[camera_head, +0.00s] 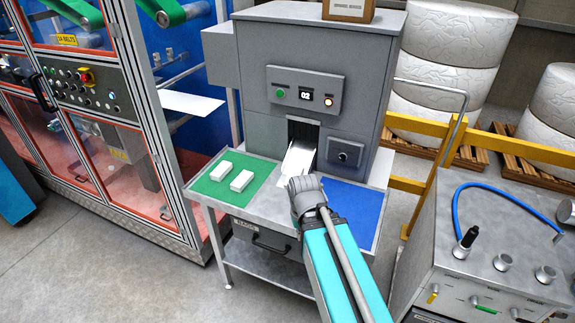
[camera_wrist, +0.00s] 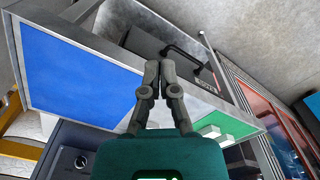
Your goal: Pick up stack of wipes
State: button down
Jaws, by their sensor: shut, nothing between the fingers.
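Two small white stacks lie on the green mat (camera_head: 217,200) at the left of the bench: one farther back (camera_head: 221,170) and one nearer (camera_head: 242,180). Another white piece (camera_head: 297,159), perhaps wipes, lies on the chute in the machine's opening. My gripper (camera_wrist: 155,72) is shut and empty, its fingertips together. In the head view, its grey wrist end is over the bench, in front of the chute and right of the green mat; the fingers are hidden there. In the wrist view, white stacks (camera_wrist: 214,132) show on the green mat, right of the fingers and apart from them.
A blue mat (camera_head: 350,209) covers the bench's right side. The grey machine (camera_head: 318,58) stands behind, with a box (camera_head: 348,9) on top. A drawer with a black handle (camera_head: 268,243) is under the bench. A grey cabinet (camera_head: 495,240) stands right, a glazed machine (camera_head: 110,130) left.

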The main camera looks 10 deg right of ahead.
aim_at(296, 170)
jog(key=u, duration=1.35)
jog(key=k, duration=0.35)
jog(key=z, duration=0.3)
